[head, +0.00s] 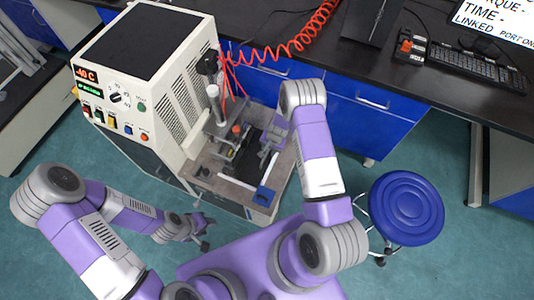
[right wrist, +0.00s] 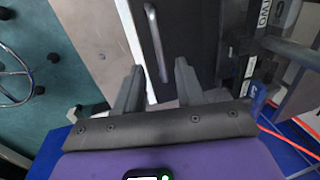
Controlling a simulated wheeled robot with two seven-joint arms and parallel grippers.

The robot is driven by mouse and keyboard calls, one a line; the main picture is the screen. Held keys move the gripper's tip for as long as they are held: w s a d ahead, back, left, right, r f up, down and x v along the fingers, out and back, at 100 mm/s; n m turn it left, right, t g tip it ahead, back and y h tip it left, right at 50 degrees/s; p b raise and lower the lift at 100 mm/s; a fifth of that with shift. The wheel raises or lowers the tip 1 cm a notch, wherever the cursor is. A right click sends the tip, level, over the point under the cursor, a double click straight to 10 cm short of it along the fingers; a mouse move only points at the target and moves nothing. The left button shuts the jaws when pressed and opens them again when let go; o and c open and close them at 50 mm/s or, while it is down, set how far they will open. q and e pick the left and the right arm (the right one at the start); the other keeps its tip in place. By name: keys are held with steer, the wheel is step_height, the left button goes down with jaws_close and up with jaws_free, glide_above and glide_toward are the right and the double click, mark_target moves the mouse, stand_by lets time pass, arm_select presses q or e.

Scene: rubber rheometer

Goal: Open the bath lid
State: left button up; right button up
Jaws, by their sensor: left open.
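The bath lid (right wrist: 178,30) is a dark panel in the right wrist view, with a slim metal bar handle (right wrist: 154,45) on it. It seems to lie flat. In the head view the dark bath area (head: 243,163) is on the machine's low front deck, partly hidden by my right arm. My right gripper (right wrist: 157,85) is open, its two fingers apart and pointing toward the lid, with the handle ahead between them. No contact with the handle shows. In the head view my right gripper (head: 268,138) is small and partly hidden. My left gripper (head: 204,232) is open and empty, low beside the machine.
The beige rheometer cabinet (head: 150,65) stands behind and left of the bath. A vertical post (head: 214,105) and a coiled red hose (head: 290,48) are close to my right arm. A blue block (head: 264,195) sits at the deck's front. A blue stool (head: 405,205) stands right.

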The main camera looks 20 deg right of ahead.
steer(key=b, duration=0.1)
glide_above(267, 159)
step_height(267, 159, down, 4)
steer(key=shift+f, duration=0.2)
steer(key=shift+c, duration=0.5)
jaws_close()
